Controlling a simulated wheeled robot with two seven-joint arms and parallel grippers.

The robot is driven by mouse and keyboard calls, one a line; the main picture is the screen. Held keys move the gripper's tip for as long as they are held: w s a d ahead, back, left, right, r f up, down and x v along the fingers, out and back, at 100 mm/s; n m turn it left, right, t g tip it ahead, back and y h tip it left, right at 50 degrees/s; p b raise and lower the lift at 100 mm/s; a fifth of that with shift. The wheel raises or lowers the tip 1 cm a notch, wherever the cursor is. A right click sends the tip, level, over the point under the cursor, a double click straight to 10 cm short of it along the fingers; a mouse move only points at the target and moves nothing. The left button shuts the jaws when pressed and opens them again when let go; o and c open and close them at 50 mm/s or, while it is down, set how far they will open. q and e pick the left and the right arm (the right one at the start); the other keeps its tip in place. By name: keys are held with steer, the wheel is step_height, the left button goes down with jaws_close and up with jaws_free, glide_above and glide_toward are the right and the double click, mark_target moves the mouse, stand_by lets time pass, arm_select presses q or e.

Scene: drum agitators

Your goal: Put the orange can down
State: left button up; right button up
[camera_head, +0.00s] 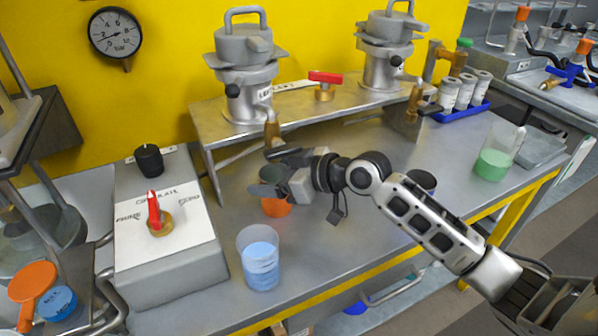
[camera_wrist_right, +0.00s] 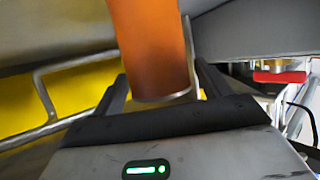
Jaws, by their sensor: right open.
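The orange can (camera_head: 276,208) is at the bench top below the left drum's tap, partly covered by my right gripper (camera_head: 274,172). Its lower side shows orange and it looks upright; I cannot see its base clearly. In the right wrist view the orange can (camera_wrist_right: 150,45) is between the two dark fingers of my right gripper (camera_wrist_right: 163,84), with a gap visible on its left side. The right gripper is open around the can. My left gripper is not in view.
A beaker of blue liquid (camera_head: 260,262) stands in front of the can. A grey control box (camera_head: 170,245) is on the left. A metal shelf (camera_head: 330,108) carries two drums behind. A dark-topped can (camera_head: 424,180) sits behind my right arm. A green beaker (camera_head: 494,163) is at right.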

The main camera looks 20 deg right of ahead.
steer(key=v, duration=1)
